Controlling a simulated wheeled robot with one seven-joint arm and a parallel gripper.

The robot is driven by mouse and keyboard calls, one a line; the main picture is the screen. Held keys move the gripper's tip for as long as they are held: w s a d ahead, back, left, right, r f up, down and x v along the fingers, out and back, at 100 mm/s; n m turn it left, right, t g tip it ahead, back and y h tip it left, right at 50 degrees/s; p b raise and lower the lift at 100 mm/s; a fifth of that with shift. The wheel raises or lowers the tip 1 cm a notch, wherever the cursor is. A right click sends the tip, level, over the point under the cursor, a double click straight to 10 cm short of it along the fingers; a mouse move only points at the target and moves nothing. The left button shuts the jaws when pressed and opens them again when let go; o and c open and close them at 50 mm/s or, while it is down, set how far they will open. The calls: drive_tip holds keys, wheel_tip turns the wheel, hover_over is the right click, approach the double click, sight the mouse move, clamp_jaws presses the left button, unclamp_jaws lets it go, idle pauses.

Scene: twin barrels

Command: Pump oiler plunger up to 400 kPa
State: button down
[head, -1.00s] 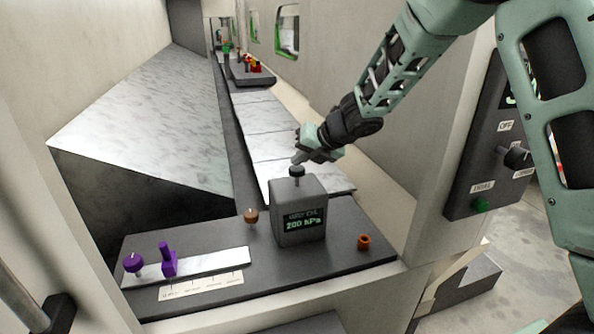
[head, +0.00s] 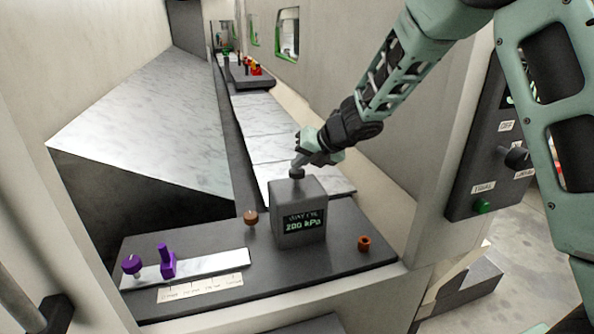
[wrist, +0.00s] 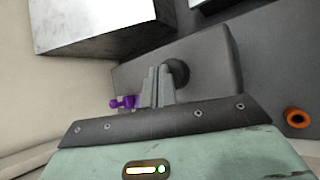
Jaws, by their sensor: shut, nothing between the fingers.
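The oiler is a grey box (head: 298,205) standing on a dark bench plate, its green display (head: 303,222) reading 200 kPa. Its black plunger knob (head: 297,174) sticks up from the top. My gripper (head: 297,164) is shut and empty, with its fingertips right at the top of the knob; they appear to touch it. In the wrist view, the closed fingers (wrist: 158,88) partly cover the dark round knob (wrist: 179,73) on the grey box top (wrist: 215,70).
A brown knob (head: 250,217) stands left of the oiler, and an orange-brown ring (head: 364,243) lies right of it. Purple knob (head: 132,265) and purple slider (head: 167,262) sit at left. A control panel (head: 488,150) with a dial is on the right. A wall runs behind my arm.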

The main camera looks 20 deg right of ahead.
sight(300, 172)
drive_tip(key=shift+f+b, duration=0.75)
drive_tip(key=shift+f, duration=0.1)
idle(0.5)
drive_tip(key=shift+r, duration=0.1)
drive_tip(key=shift+r+p, duration=1.45)
drive_tip(key=shift+r, duration=0.05)
drive_tip(key=shift+r, duration=0.1)
wheel_tip(300, 172, up, 5)
drive_tip(key=p, duration=0.5)
drive_tip(key=shift+a, duration=0.1)
idle(1.9)
